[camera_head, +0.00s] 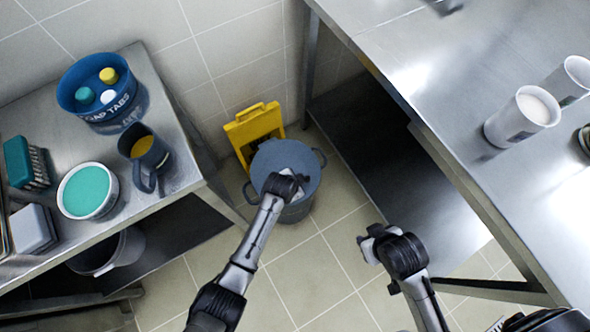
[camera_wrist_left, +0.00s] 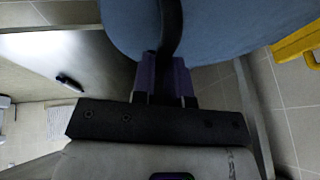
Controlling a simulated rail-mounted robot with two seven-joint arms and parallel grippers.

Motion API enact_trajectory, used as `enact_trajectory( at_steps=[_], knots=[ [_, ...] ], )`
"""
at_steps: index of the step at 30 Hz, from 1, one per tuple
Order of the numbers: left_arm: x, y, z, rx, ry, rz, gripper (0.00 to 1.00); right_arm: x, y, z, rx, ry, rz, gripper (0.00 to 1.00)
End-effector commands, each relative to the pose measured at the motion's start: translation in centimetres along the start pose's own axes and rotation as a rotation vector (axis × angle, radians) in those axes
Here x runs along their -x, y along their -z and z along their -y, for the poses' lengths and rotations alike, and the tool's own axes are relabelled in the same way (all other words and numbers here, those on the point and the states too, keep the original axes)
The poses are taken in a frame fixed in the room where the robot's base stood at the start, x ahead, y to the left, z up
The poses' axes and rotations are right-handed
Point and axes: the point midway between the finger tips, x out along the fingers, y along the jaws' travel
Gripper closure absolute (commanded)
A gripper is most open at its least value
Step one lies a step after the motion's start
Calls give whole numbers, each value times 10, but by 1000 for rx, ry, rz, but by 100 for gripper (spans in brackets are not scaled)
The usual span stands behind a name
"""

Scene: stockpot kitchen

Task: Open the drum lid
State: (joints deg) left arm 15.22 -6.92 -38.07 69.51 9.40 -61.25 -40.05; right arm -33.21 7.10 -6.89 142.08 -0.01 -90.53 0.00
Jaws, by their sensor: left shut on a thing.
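The grey-blue drum (camera_head: 298,213) stands on the tiled floor between the two benches, with side handles. Its round blue-grey lid (camera_head: 272,156) covers the top; I cannot tell whether it is raised at all. My left gripper (camera_head: 287,183) is over the near part of the lid. In the left wrist view the lid (camera_wrist_left: 235,25) fills the top, and the gripper (camera_wrist_left: 168,90) is shut on a dark handle bar (camera_wrist_left: 171,35) that crosses it. My right gripper (camera_head: 368,246) hangs empty over the floor, right of the drum; its fingers are too unclear to judge.
A yellow folded sign (camera_head: 250,130) stands right behind the drum. The left bench holds a blue tub (camera_head: 95,105), a mug (camera_head: 150,160) and a teal-topped container (camera_head: 88,190). The right steel bench (camera_head: 430,75) carries white cups (camera_head: 520,115). Floor in front is clear.

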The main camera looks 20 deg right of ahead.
Motion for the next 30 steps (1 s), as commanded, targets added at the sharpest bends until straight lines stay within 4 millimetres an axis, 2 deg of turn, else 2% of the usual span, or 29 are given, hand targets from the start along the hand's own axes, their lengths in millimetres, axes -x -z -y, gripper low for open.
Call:
enact_trajectory(
  at_steps=[8, 12, 18, 30],
  knots=[
    [24, 11, 15, 37, -86, 1, 100, 30, 10, 1, -6, 5, 0, 57],
    [42, 18, 29, 47, -113, 0, 100, 52, 17, 0, -8, 6, -1, 57],
    [61, 25, 54, 47, -110, 0, 100, 73, 24, -1, -8, 6, -2, 57],
    [81, 32, 94, 47, -107, 1, 100, 88, 28, -4, 1, -1, 0, 57]
  ],
)
